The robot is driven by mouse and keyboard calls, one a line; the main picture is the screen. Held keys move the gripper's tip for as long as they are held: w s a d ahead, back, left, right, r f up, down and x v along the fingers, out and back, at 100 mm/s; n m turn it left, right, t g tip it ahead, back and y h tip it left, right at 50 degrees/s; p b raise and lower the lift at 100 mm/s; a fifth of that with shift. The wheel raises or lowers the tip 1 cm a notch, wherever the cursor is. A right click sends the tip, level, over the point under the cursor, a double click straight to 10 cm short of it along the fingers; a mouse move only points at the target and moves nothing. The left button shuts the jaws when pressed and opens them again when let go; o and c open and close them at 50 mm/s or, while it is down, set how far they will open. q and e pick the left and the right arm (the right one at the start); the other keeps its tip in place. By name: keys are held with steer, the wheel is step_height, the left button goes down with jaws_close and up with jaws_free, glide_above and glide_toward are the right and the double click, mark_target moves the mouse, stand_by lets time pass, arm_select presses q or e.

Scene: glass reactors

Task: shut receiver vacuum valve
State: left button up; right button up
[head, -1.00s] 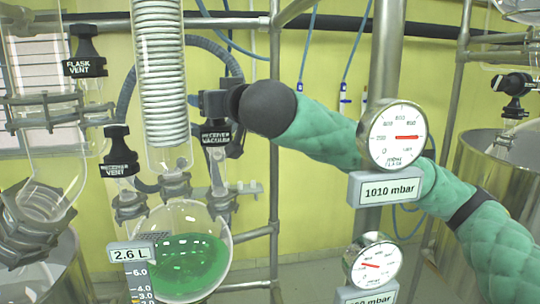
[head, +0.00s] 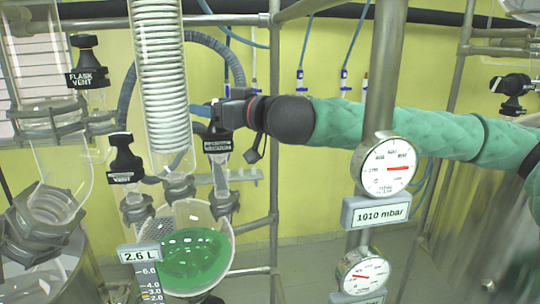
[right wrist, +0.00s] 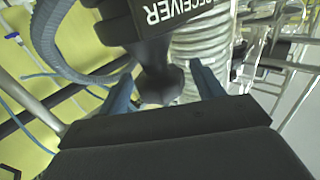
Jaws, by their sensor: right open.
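The receiver vacuum valve (head: 217,146) is a black valve with a white-lettered label, on a glass neck to the right of the coil condenser in the head view. In the right wrist view its label (right wrist: 180,14) is at the top, and a dark knob end points down between my fingers. My right gripper (head: 212,110) comes in from the right at the valve's top, partly hiding it. In the right wrist view my right gripper (right wrist: 164,88) is open, one finger on each side of the knob; contact cannot be told. My left gripper is not in view.
The receiver vent valve (head: 125,160) stands to the left, and the flask vent valve (head: 86,62) further left. The glass coil condenser (head: 160,80) is close beside my gripper. The receiver flask (head: 195,255) holds green liquid below. A gauge (head: 385,165) on a steel post stands before my arm.

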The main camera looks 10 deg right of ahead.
steer(key=shift+r+n+g+y+p, duration=0.25)
steer(key=shift+n+g+y+p, duration=0.65)
steer(key=shift+p, duration=0.35)
steer(key=shift+f+n+g+y+p, duration=0.15)
steer(key=shift+n+g+y+p, duration=0.45)
steer(key=shift+g, duration=0.4)
steer(key=shift+f+n+g+y+p, duration=0.1)
steer(key=shift+n+g+y+p, duration=0.4)
steer(key=shift+n+g, duration=0.45)
steer(key=shift+n+g+y, duration=0.6)
steer(key=shift+n+g, duration=0.55)
steer(key=shift+g, duration=1.1)
